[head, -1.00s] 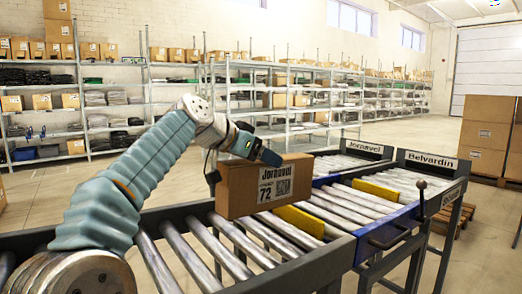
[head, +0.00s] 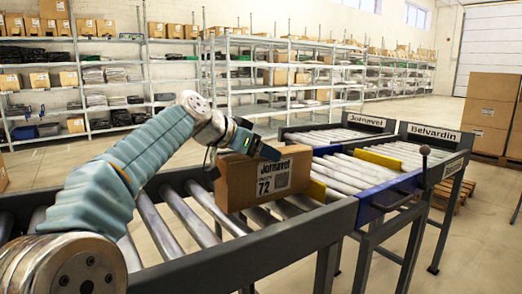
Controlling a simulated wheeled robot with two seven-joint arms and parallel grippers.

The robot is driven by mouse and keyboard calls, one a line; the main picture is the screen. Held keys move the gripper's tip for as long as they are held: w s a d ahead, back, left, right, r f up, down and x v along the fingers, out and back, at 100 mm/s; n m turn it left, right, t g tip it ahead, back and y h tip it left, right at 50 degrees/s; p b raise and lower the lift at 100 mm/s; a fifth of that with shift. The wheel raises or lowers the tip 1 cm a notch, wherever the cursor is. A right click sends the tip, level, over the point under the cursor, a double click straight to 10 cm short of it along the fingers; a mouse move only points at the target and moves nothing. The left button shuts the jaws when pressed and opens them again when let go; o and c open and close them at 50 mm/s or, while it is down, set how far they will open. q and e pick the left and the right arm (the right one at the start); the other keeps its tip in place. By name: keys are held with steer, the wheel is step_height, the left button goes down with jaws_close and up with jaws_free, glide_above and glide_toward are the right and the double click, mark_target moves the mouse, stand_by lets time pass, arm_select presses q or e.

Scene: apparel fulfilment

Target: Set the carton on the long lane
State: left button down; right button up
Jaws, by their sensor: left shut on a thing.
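The brown carton (head: 283,182), with a white label reading "Jornavel" and "72", is upright at the middle of the view. My left gripper (head: 241,158) reaches over it from the left and is shut on it, one finger on each side of its top. The carton is over the near rollers (head: 170,232); whether its underside touches them is hard to tell. Beyond it, one lane bears a "Jornavel" sign (head: 367,120) and another a "Belvardin" sign (head: 434,132). Which is the long lane cannot be told. My right gripper is out of view.
A blue frame section (head: 392,200) has a black-knobbed lever (head: 424,165). Stacked cartons (head: 490,112) stand at right; shelving (head: 290,78) lies behind.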

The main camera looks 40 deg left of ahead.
arm_select(q)
steer(key=shift+f, duration=0.35)
steer(key=shift+c, duration=0.8)
jaws_free()
steer(key=shift+o, duration=0.4)
steer(key=shift+f, duration=0.1)
steer(key=shift+s, duration=0.1)
steer(key=v, duration=1.3)
steer(key=shift+s+r+b, duration=0.25)
steer(key=shift+b, duration=0.1)
